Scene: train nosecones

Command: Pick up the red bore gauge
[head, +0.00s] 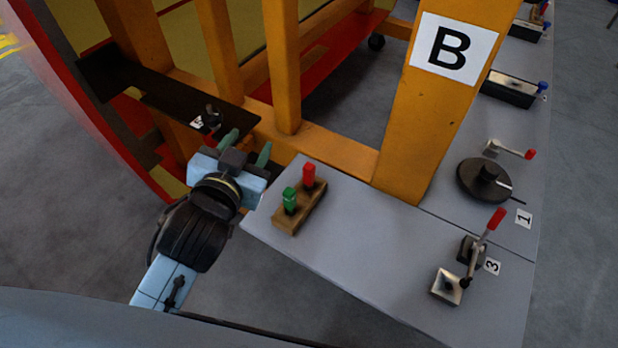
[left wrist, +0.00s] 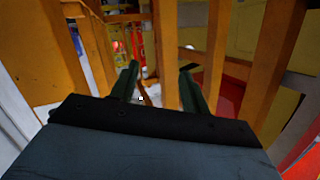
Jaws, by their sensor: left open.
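The red bore gauge (head: 309,174) stands upright in a small wooden block (head: 314,210) near the left end of the grey table (head: 370,255). A green gauge (head: 289,198) stands beside it in the same block, nearer to me. My left gripper (head: 247,146) is open and empty, left of the block and beyond the table's left edge, apart from both gauges. Its two green fingers also show in the left wrist view (left wrist: 159,80), pointing toward the orange frame. I cannot make out the red gauge clearly in that view. My right gripper is not in view.
An orange frame (head: 420,130) with a "B" sign (head: 453,47) rises behind the table. A dark shelf (head: 160,100) lies close beyond my left gripper. A red-handled clamp (head: 480,245) and a black round fixture (head: 480,182) stand to the right. The table's middle is clear.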

